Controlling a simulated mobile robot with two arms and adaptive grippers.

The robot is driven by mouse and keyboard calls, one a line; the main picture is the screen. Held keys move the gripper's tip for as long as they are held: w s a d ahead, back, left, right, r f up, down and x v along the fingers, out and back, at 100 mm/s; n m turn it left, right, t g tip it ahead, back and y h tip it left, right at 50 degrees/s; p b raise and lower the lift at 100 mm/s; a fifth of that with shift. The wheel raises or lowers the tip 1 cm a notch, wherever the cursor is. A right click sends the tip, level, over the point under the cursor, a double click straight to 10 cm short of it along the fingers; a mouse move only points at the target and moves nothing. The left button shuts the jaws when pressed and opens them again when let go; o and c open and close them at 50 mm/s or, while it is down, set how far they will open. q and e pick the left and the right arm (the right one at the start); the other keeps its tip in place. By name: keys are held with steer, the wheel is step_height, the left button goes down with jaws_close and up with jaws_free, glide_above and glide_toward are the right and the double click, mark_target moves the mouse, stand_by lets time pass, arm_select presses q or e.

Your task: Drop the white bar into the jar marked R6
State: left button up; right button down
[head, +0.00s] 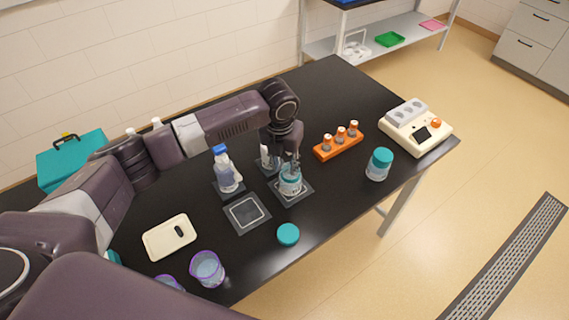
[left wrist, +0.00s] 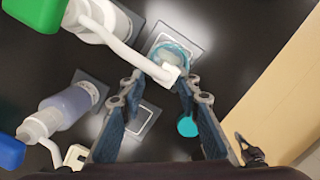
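An open glass jar with a teal rim (head: 290,184) stands on a grey square pad; its mark is not readable. It also shows in the left wrist view (left wrist: 172,52). My left gripper (head: 291,166) is right above the jar, pointing down. A second jar with a teal lid (head: 380,161) stands at the right.
A blue-capped bottle (head: 228,175) and the green-capped bottle (head: 267,158) stand close to the jar. A loose teal lid (head: 288,234), a cream tray (head: 158,242), a beaker (head: 207,270), an orange rack (head: 330,153) and a cream device (head: 410,140) are on the black table.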

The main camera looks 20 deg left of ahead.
arm_select(q)
step_height(320, 180, up, 12)
steer(key=s, duration=0.1)
steer(key=shift+s, duration=0.35)
steer(key=shift+f, duration=0.1)
